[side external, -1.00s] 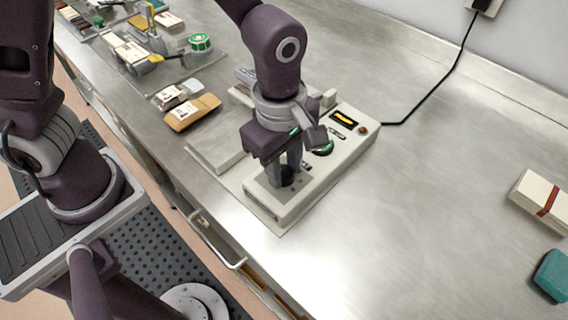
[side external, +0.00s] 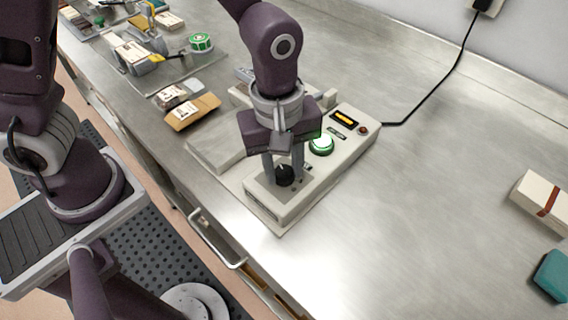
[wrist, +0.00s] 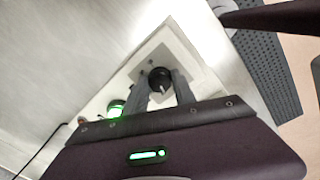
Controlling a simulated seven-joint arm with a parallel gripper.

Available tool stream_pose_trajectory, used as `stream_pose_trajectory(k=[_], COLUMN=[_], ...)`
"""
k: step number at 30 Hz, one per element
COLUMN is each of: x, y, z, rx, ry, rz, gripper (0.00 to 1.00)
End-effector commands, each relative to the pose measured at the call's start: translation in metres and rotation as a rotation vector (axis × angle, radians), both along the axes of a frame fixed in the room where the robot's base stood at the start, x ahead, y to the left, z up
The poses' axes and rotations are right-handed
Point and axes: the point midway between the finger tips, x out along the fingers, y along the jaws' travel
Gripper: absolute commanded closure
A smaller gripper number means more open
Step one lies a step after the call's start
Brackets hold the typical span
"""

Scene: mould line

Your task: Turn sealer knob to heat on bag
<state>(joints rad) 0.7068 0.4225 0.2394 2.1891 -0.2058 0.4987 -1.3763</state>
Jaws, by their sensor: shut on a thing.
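The sealer (side external: 345,148) is a pale box on the steel bench with a small lit display, a red button and a glowing green-ringed button (side external: 321,145). Its black knob (side external: 285,176) is at the near end on a grey plate. It also shows in the wrist view (wrist: 160,79), with a light pointer line. My gripper (side external: 284,172) points down over the knob. Its two fingers are shut on the knob, one on each side, as the wrist view (wrist: 161,84) also shows. I cannot make out a bag at the sealer.
A black cord (side external: 436,92) runs to the wall socket. A banded white box (side external: 543,200) and a teal block (side external: 552,274) lie at right; the bench between is clear.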

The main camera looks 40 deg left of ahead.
Motion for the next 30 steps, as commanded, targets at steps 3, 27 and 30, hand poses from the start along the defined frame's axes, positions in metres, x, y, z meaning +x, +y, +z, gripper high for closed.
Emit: stream_pose_trajectory(k=[3,27,30], x=[0.001,0.0009,0.0012], y=[0.0001,0.0016,0.0016], z=[0.0009,0.001,0.0009], rx=[-0.003,-0.002,-0.001], ry=[-0.003,-0.003,-0.003], rz=[-0.105,-0.866,-0.962], gripper=[1.0,1.0,1.0])
